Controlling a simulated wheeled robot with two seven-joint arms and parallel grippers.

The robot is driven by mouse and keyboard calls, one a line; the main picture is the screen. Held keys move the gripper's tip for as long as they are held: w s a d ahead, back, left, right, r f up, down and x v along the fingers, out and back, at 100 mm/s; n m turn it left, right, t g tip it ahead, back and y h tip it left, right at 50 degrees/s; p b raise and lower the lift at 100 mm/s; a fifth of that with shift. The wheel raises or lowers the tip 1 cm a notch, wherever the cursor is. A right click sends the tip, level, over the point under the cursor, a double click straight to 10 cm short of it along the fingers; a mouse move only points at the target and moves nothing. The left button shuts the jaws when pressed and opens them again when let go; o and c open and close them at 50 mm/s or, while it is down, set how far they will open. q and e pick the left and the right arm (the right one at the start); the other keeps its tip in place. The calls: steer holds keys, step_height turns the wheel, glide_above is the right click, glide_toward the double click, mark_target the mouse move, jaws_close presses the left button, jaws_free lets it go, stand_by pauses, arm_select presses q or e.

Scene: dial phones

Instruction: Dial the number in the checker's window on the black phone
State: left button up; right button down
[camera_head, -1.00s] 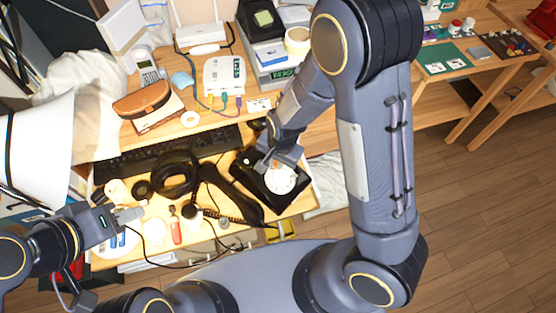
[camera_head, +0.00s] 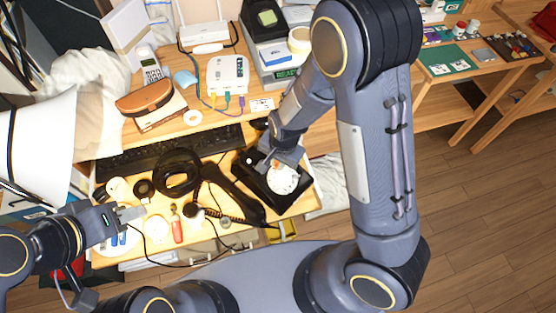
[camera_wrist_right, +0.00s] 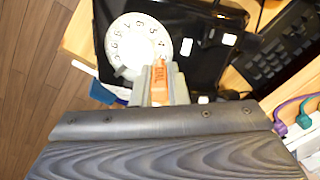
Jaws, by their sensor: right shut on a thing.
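The black phone (camera_head: 262,178) with a white rotary dial (camera_head: 283,180) sits on the right of the desk. The dial also shows in the right wrist view (camera_wrist_right: 138,42), with dark digits around its ring. My right gripper (camera_head: 280,160) is over the dial's edge, shut on an orange stick (camera_wrist_right: 158,84) whose tip is at the dial's rim; whether it sits in a hole I cannot tell. The black handset (camera_head: 236,194) lies left of the phone body. My left gripper (camera_head: 130,213) hovers over the desk's left.
Black headphones (camera_head: 178,172), a coiled cord and a red-handled tool (camera_head: 177,230) crowd the desk. A white router (camera_head: 228,72), brown case (camera_head: 145,98) and cordless phone (camera_head: 150,68) stand on the shelf behind.

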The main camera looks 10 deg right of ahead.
steer(key=shift+w+a+f+b, duration=0.15)
steer(key=shift+f+b, duration=0.15)
steer(key=shift+f, duration=0.15)
stand_by(0.6)
steer(key=shift+w+d, duration=0.25)
steer(key=shift+d, duration=0.4)
steer(key=shift+d+f+b, duration=0.15)
steer(key=shift+d+b, duration=0.15)
steer(key=shift+d, duration=0.3)
steer(key=shift+s+d+f, duration=0.15)
steer(key=shift+d+f, duration=0.05)
steer(key=shift+d, duration=0.35)
steer(key=shift+d+f, duration=0.1)
